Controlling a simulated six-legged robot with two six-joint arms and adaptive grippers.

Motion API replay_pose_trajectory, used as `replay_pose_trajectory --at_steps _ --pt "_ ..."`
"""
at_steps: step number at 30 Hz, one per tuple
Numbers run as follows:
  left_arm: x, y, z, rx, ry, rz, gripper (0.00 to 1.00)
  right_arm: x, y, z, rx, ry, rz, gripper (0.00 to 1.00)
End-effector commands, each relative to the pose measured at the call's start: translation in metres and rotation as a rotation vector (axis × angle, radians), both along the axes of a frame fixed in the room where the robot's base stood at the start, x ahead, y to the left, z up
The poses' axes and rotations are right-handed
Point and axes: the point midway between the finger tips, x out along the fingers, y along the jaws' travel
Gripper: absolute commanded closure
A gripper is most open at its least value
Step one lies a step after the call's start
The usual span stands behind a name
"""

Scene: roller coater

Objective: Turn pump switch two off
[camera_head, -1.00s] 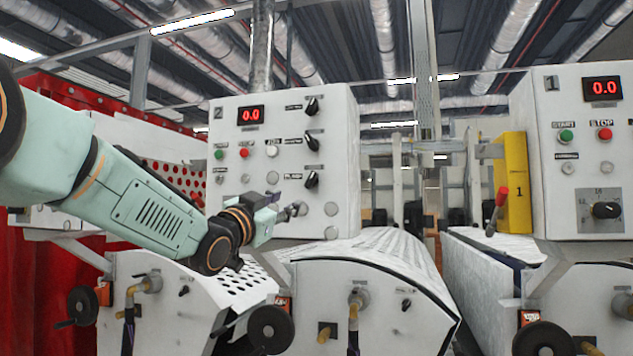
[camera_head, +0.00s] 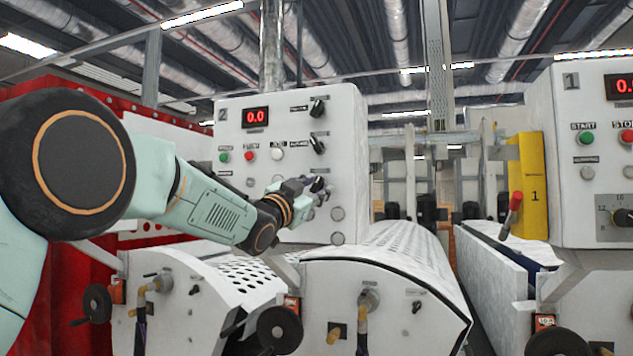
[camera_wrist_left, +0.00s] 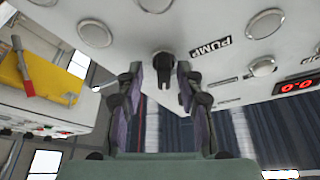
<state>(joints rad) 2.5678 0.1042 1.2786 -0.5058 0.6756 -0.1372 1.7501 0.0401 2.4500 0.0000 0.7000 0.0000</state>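The pump switch (camera_wrist_left: 163,66) is a black rotary knob on the white face of control panel two (camera_head: 350,150). In the left wrist view it sits beside a "PUMP" label (camera_wrist_left: 211,46). In the left wrist view the gripper (camera_wrist_left: 160,78) is open, with one finger on each side of the knob's line. I cannot tell whether either finger touches it. My right gripper is not in view.
Two more black knobs (camera_head: 318,107) (camera_head: 317,144) sit above on panel two. A green button (camera_head: 224,157), a red button (camera_head: 250,154) and a red display (camera_head: 255,117) are to their left. Panel one (camera_head: 562,110) and a red-handled lever (camera_head: 512,212) stand to the right.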

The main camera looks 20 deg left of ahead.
Motion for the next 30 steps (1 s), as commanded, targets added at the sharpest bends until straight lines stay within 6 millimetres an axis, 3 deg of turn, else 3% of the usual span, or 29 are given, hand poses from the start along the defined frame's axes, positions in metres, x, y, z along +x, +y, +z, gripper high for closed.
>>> replay_pose_trajectory --at_steps 11,24,30 --pt "0.0070 -0.0022 0.0006 -0.001 0.001 0.000 0.63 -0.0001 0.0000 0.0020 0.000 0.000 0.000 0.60" --pt "0.0068 -0.0022 0.0000 0.000 0.002 0.000 0.99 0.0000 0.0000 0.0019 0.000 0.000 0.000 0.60" --pt "0.0069 -0.0015 -0.0004 -0.002 0.003 0.001 1.00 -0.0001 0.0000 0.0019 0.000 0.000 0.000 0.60"
